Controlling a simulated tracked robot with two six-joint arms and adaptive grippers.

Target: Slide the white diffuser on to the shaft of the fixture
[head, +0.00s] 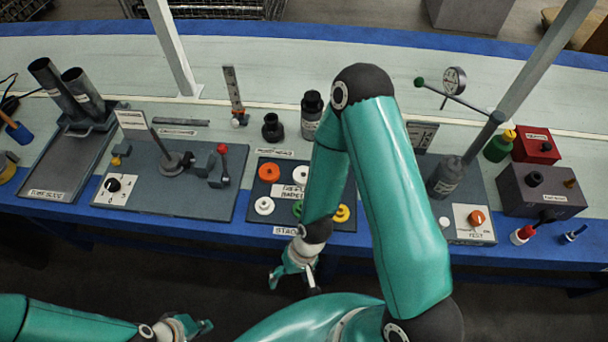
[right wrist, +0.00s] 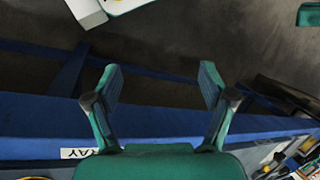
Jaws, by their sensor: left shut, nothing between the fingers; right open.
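The parts tray (head: 250,213) on the bench holds an orange ring (head: 269,172), a white ring (head: 264,206), another white piece (head: 300,172), a green ring (head: 297,208) and a yellow ring (head: 341,213). I cannot tell which white piece is the diffuser. The fixture (head: 205,199) lies left of the tray; its thin dark shaft (head: 160,143) rises from a round base. My right gripper (head: 292,278) is open and empty, in front of the bench edge below the tray. Its open fingers also show in the right wrist view (right wrist: 160,80). My left gripper (head: 203,327) is shut and empty at the bottom.
My right arm hides part of the tray. A lever with a red knob (head: 222,149) stands on the fixture plate. A dark bottle (head: 311,115) and a small black part (head: 273,128) stand behind the tray. A test station (head: 479,232) is at the right.

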